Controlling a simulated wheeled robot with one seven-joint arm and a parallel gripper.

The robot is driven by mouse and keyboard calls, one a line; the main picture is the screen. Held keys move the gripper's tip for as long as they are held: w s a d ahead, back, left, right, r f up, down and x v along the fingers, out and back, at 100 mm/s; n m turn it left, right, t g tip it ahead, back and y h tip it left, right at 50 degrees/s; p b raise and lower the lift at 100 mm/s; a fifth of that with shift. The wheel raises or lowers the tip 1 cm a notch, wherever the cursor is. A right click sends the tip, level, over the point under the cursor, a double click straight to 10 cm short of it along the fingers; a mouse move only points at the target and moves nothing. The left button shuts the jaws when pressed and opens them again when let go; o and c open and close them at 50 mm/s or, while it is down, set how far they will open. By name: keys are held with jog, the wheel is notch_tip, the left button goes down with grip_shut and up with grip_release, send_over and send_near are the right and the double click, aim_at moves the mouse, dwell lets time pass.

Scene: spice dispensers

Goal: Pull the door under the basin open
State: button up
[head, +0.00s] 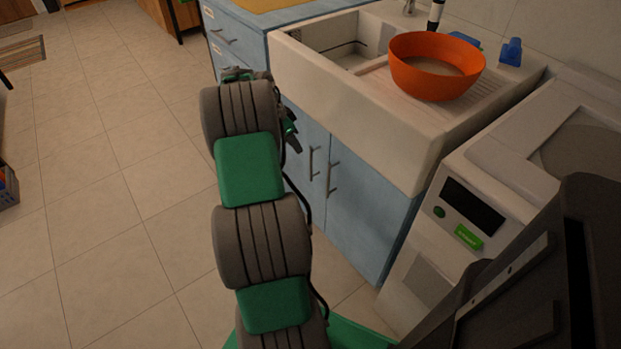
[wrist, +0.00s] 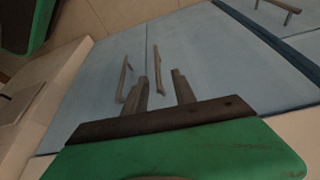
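Two light blue doors stand under the white basin (head: 350,115), the left door (head: 302,133) and the right door (head: 360,205), both closed. Each has an upright grey bar handle near the middle seam, the left handle (head: 312,163) and the right handle (head: 331,180). My gripper (wrist: 160,77) is open and empty, facing the doors. In the wrist view, the left door's handle (wrist: 156,60) appears between its two fingers, and the right door's handle (wrist: 124,80) lies just outside them. I cannot tell the distance to the handle. In the head view my arm mostly hides the gripper.
An orange bowl (head: 437,66) sits on the basin's drainboard. A white appliance (head: 480,215) stands right of the doors. Blue drawers (head: 228,40) stand to the left. The tiled floor (head: 110,190) at the left is largely clear.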

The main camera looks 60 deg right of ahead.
notch_tip(320, 180, down, 3)
jog(key=s+d+m, duration=0.1)
jog(key=s+d, duration=0.1)
jog(key=s, duration=0.1)
jog(key=b, duration=0.2)
send_over(311, 176)
jog(key=f, duration=0.6)
jog(key=shift+w+d+f, duration=0.1)
jog(key=shift+d+f, duration=0.15)
jog(key=shift+d, duration=0.05)
jog(key=shift+p, duration=0.3)
jog(key=shift+c, duration=0.5)
grip_shut()
jog(key=shift+w, duration=0.1)
